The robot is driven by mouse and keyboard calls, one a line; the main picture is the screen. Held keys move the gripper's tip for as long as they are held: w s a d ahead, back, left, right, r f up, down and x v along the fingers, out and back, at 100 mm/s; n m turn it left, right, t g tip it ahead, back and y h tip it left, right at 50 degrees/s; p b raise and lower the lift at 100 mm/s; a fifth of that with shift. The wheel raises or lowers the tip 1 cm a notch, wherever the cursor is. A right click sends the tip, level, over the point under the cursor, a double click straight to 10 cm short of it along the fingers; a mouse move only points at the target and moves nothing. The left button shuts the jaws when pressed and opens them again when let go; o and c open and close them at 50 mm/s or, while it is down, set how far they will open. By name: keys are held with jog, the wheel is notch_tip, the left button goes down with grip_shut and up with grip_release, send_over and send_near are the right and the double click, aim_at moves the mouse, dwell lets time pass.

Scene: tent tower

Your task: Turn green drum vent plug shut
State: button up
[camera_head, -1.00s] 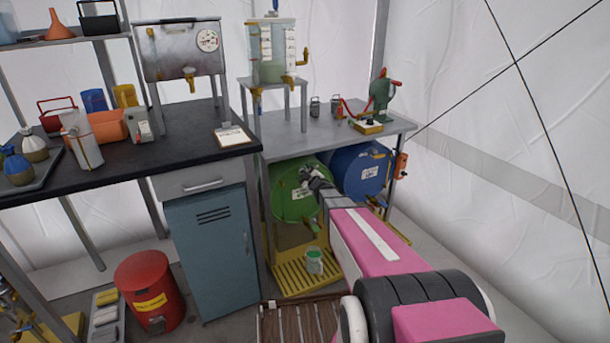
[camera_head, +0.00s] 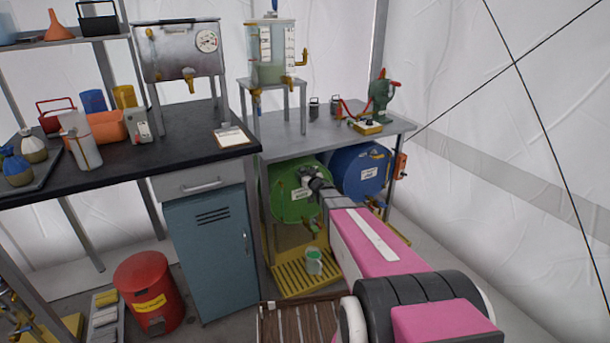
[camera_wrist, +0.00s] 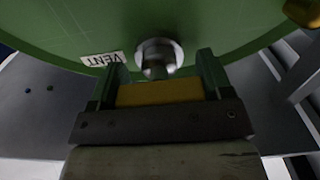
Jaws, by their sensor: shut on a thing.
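The green drum (camera_head: 290,203) lies on its side under the grey bench, its round face toward me. In the wrist view the green drum face (camera_wrist: 200,25) fills the top, with a white "VENT" label (camera_wrist: 101,59) left of the silvery vent plug (camera_wrist: 158,55). My gripper (camera_wrist: 160,68) is at the plug, one finger on each side of it, shut on the plug. In the head view my gripper (camera_head: 308,174) reaches the upper part of the drum face and hides the plug. The exact contact between fingers and plug is hard to see.
A blue drum (camera_head: 358,174) lies just right of the green one. A yellow grated stand (camera_head: 300,277) with a green-and-white mug (camera_head: 314,262) is below. A blue-grey cabinet (camera_head: 212,255) stands close on the left. The grey bench top (camera_head: 290,143) is above my gripper.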

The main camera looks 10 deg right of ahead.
jog(key=shift+f+m, duration=0.1)
jog(key=shift+m, duration=0.2)
jog(key=o, duration=0.9)
jog(key=shift+s, duration=0.15)
jog(key=v, duration=1)
jog(key=shift+s+d, duration=0.15)
jog(key=shift+s, duration=0.1)
